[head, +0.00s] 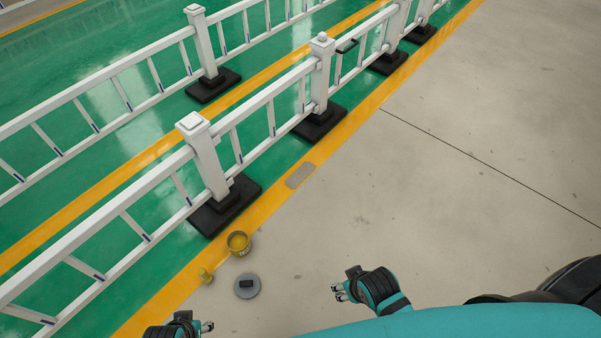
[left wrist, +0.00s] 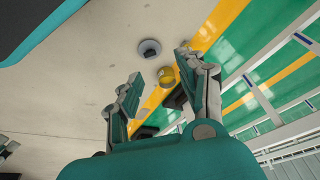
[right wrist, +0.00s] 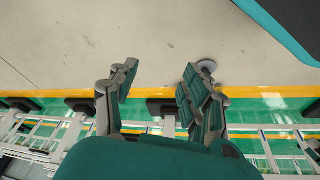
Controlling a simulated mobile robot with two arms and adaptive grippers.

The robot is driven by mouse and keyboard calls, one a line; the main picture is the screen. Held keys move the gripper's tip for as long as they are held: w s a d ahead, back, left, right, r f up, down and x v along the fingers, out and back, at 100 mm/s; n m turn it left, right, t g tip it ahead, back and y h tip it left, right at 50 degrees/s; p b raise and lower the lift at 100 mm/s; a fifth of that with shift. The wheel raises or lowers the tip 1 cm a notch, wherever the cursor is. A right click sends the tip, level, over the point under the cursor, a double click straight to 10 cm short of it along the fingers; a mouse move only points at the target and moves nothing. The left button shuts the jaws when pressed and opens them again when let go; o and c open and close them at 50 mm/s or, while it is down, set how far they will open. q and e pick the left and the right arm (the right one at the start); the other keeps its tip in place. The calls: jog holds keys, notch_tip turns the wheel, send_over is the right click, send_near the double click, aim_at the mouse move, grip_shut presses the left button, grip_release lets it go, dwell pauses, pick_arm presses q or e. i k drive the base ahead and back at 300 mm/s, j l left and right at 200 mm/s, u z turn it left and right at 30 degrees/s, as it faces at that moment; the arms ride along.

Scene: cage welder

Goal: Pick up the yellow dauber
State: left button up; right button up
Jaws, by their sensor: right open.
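The yellow dauber (head: 206,276) is a small yellow piece on the floor, at the yellow line's edge in the lower left of the head view. A round yellow pot (head: 238,243) stands up and right of it; it also shows between the fingers in the left wrist view (left wrist: 166,76). I cannot make out the dauber in either wrist view. My left gripper (head: 208,327) is at the bottom edge, below the dauber, open and empty. My right gripper (head: 338,291) is open and empty, to the right of the dauber and apart from it.
A grey disc with a black block (head: 247,286) lies on the floor right of the dauber. White railings (head: 207,165) on black bases (head: 226,207) run along the green floor beyond the yellow line. A flat grey plate (head: 300,175) lies on the line. The concrete at right is clear.

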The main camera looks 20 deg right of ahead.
aim_at(208, 278)
jog(key=j+u, duration=0.2)
jog(key=u, duration=0.45)
jog(key=i+j, duration=0.25)
jog(key=j, duration=0.15)
jog(key=i+j, duration=0.2)
jog(key=j, duration=0.2)
jog(key=i+j+z, duration=0.15)
jog(key=z, duration=0.3)
jog(key=i+j+z, duration=0.1)
jog(key=j+z, duration=0.2)
jog(key=z, duration=0.2)
jog(key=j+z, duration=0.25)
jog(key=z, duration=0.6)
